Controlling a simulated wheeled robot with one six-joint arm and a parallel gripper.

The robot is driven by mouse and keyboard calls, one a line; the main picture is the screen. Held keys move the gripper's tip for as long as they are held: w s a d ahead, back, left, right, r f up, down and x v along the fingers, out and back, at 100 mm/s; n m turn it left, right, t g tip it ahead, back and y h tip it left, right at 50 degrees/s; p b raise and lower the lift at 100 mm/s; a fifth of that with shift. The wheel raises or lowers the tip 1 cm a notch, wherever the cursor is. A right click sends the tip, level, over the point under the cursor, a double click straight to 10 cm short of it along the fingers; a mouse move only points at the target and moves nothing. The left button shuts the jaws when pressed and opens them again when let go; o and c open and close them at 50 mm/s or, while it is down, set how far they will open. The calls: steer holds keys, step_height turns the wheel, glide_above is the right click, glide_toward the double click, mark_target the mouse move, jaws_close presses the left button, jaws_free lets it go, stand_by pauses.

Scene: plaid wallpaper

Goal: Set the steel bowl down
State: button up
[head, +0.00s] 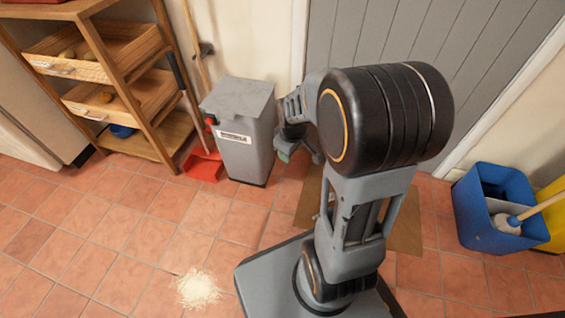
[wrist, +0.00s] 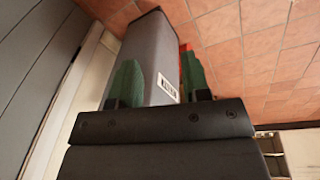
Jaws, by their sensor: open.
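No steel bowl shows in either view. My gripper (head: 300,152) is in front of the grey door, just right of the grey bin (head: 240,145) in the head view. In the wrist view my gripper (wrist: 158,72) has its two green-padded fingers spread apart. Nothing is held between them; the grey bin (wrist: 152,50) shows behind the gap. I cannot tell how far the fingertips are from the bin.
A wooden shelf (head: 138,118) with drawers stands at left. A red dustpan (head: 203,167) lies beside the bin. Pale spilled grains (head: 198,288) lie on the tiles. A brown mat (head: 404,225) lies before the door (head: 375,35). A blue mop bucket (head: 478,232) is at right.

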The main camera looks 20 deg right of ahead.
steer(key=s+a+r+m, duration=0.6)
steer(key=s+r, duration=0.2)
steer(key=s, duration=0.2)
steer(key=shift+a+r+t, duration=0.4)
steer(key=shift+w, duration=0.1)
step_height(320, 180, up, 39)
steer(key=t+p, duration=0.1)
steer(key=p, duration=3.6)
steer(key=shift+a+f, duration=0.1)
